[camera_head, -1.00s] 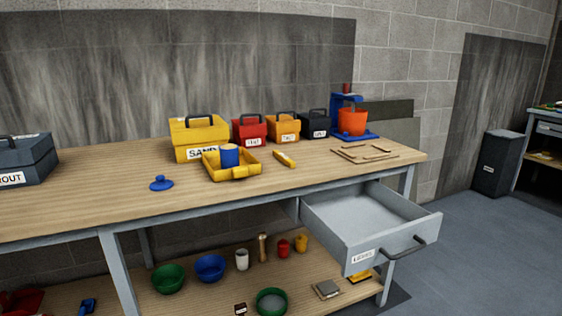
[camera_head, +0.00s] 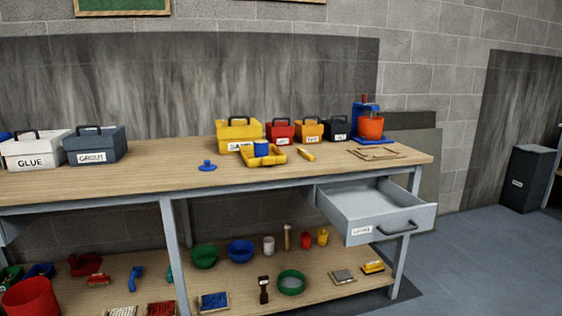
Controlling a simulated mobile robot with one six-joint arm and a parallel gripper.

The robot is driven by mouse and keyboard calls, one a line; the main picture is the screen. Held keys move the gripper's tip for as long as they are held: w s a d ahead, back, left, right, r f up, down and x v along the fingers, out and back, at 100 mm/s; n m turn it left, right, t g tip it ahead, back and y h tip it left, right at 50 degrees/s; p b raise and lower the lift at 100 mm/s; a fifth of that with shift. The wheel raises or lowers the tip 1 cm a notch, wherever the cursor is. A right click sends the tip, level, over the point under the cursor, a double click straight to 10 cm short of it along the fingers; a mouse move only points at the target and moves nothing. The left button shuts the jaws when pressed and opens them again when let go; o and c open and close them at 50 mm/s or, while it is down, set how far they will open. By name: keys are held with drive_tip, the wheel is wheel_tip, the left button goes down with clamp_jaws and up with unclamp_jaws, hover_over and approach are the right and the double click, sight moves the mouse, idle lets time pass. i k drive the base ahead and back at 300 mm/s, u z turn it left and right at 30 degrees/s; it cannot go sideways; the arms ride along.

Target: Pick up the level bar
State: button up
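A short yellow bar (camera_head: 307,153) lies on the workbench top, just right of the yellow tray (camera_head: 268,159). It looks like the level bar, but it is too small to be sure. It lies flat and apart from the tray. The open grey drawer (camera_head: 372,201) under the right end of the bench has a white label that seems to read "LEVELS". The part of its floor that shows looks empty. My gripper is not in view.
Labelled toolboxes, such as the yellow one (camera_head: 239,132), stand behind the bar. A blue stand with an orange bucket (camera_head: 371,127) is at right. Flat wooden strips (camera_head: 376,153) lie in front. The drawer juts into the floor space. The left-middle bench top is mostly clear.

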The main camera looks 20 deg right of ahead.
sight(311, 158)
drive_tip(key=u, duration=0.1)
drive_tip(key=k, duration=0.65)
drive_tip(key=u, duration=0.55)
drive_tip(key=i, duration=1.25)
drive_tip(key=z, duration=0.15)
